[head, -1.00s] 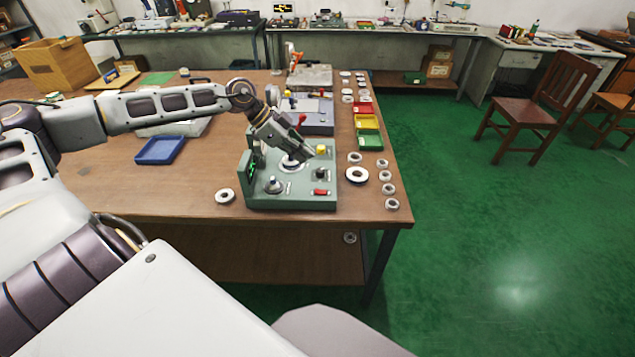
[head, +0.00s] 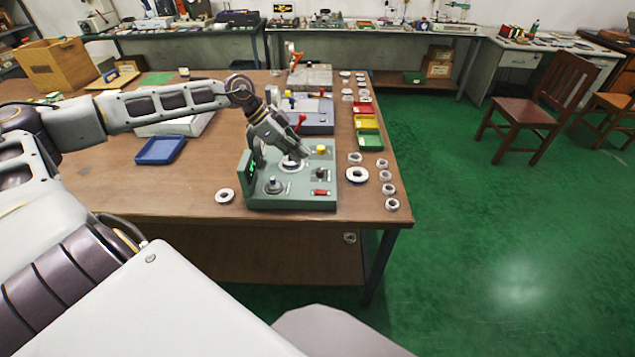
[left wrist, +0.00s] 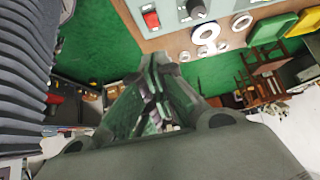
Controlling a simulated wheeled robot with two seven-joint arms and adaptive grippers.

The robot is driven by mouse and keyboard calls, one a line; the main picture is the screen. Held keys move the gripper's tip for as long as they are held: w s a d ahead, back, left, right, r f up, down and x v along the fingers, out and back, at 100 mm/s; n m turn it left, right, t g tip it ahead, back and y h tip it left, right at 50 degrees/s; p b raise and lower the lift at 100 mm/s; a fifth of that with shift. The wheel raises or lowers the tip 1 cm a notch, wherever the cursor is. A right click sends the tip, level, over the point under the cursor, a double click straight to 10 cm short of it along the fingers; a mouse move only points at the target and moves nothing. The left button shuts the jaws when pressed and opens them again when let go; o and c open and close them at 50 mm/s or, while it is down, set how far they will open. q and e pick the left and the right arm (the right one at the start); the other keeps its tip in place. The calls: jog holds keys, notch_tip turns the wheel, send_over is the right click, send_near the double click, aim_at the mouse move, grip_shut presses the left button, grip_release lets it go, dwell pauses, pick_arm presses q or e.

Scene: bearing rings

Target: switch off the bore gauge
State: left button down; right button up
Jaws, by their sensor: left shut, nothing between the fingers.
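The bore gauge (head: 300,199) looks to be the green instrument at the front right of the workbench. Its upright left panel has a lit green display (head: 252,168). On its top are a red rocker switch (head: 321,192), a black knob (head: 320,174), a yellow button (head: 321,150) and a round seat (head: 291,165). My left gripper (head: 304,154) is shut and empty above the back of the gauge, apart from the red switch. In the left wrist view the red switch (left wrist: 151,19) shows at the top edge, away from the fingers (left wrist: 160,95). My right gripper is not in view.
Several bearing rings lie right of the gauge, including a large one (head: 357,175); another ring (head: 225,196) lies to its left. Behind stands a grey device with a red lever (head: 301,119). Red, yellow and green trays (head: 370,142) line the right edge. A blue tray (head: 160,150) lies left.

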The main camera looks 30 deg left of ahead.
pick_arm(q)
jog(key=shift+f, duration=0.5)
send_over(317, 191)
jog(key=shift+s+a+f, duration=0.1)
jog(key=shift+a+f, duration=0.05)
jog(key=shift+f, duration=1.1)
jog(key=shift+a+f, duration=0.15)
jog(key=shift+f, duration=1.05)
jog(key=shift+x, duration=0.9)
jog(key=shift+f, duration=0.85)
jog(key=shift+s+a+f, duration=0.1)
jog(key=shift+a+f, duration=0.1)
jog(key=shift+f, duration=1.05)
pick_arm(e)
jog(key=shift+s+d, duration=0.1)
